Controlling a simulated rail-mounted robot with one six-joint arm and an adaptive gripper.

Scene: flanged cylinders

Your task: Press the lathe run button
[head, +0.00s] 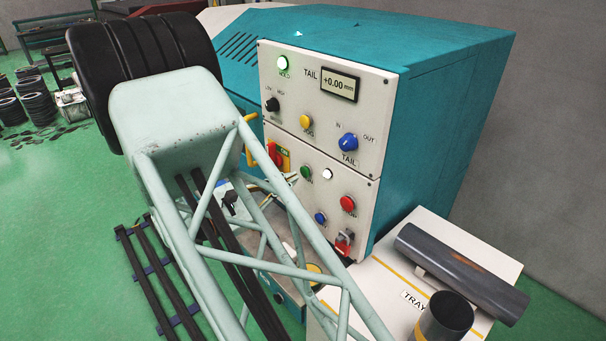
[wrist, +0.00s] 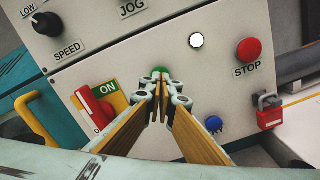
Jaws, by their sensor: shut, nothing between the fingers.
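The green button (head: 305,172) sits on the lower white panel of the teal machine, left of a white lamp (head: 327,174); its label is partly hidden. In the wrist view the green button (wrist: 160,71) shows just beyond my gripper (wrist: 163,85), whose fingertips are together with nothing between them. The tips cover part of the button, and I cannot tell whether they touch it. In the head view my arm's lattice link hides most of the gripper.
A red STOP button (wrist: 247,50) is to the right, with a blue button (wrist: 214,124) and red padlock (wrist: 269,110) lower. A red ON switch (wrist: 96,107) and yellow handle (wrist: 40,121) are left. A tray table (head: 403,310) with dark cylinders stands right of the machine.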

